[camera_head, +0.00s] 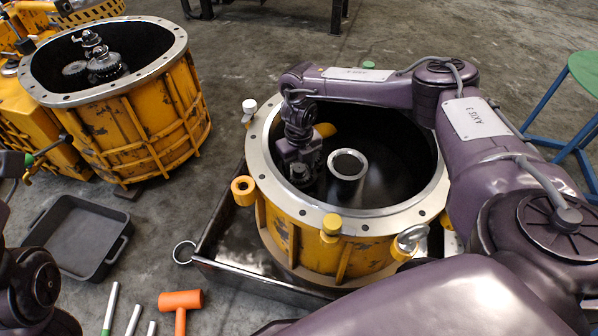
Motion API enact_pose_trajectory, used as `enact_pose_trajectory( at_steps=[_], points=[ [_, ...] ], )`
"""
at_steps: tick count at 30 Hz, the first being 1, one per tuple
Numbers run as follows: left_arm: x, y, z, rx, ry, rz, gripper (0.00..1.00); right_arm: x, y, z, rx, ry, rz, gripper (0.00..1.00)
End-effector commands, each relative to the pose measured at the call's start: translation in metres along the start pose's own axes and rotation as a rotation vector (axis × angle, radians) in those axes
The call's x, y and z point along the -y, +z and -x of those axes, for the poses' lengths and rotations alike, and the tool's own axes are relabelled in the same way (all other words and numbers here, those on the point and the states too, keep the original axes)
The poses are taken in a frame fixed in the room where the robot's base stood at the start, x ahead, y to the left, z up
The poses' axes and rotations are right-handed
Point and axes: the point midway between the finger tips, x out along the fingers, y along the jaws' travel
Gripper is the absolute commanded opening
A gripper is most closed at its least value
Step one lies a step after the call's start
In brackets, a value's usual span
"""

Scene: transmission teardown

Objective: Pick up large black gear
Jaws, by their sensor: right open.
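My right arm reaches over the nearer yellow housing (330,262), which has a pale metal rim with bolt holes. My right gripper (301,178) points down inside this housing, left of a hollow metal tube (347,164). It is open, but its fingertips are small and dark here. I cannot make out a large black gear clearly beneath it; the dark interior and the gripper hide that spot. Grey toothed gears (106,66) show inside the farther yellow housing (150,125) at upper left. My left arm shows only partly at the lower left; its gripper is not seen.
The nearer housing stands in a dark metal tray (225,275). A black bin (75,240) lies on the floor at left. An orange mallet (180,302) and pale rods with green lie in front. A green-topped stool (585,70) stands at right.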

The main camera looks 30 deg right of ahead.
Motion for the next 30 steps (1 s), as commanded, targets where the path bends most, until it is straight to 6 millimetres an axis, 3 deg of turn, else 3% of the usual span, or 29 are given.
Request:
enact_pose_trajectory(
  at_steps=[2, 15, 25, 30],
  points=[
    [0.000, 0.000, 0.000, 0.000, 0.000, 0.000, 0.36, 0.000, 0.000, 0.000, 0.000, 0.000, 0.000, 0.56],
    [0.000, 0.000, 0.000, 0.000, 0.000, 0.000, 0.36, 0.000, 0.000, 0.000, -0.001, 0.000, 0.000, 0.00],
    [0.000, 0.000, -0.001, -0.001, 0.000, 0.000, 0.36, 0.000, 0.001, 0.003, 0.002, 0.001, 0.000, 0.00],
    [0.001, -0.001, -0.005, -0.004, 0.000, 0.001, 0.36, 0.000, 0.001, 0.013, 0.002, 0.001, 0.000, 0.00]
  ],
)
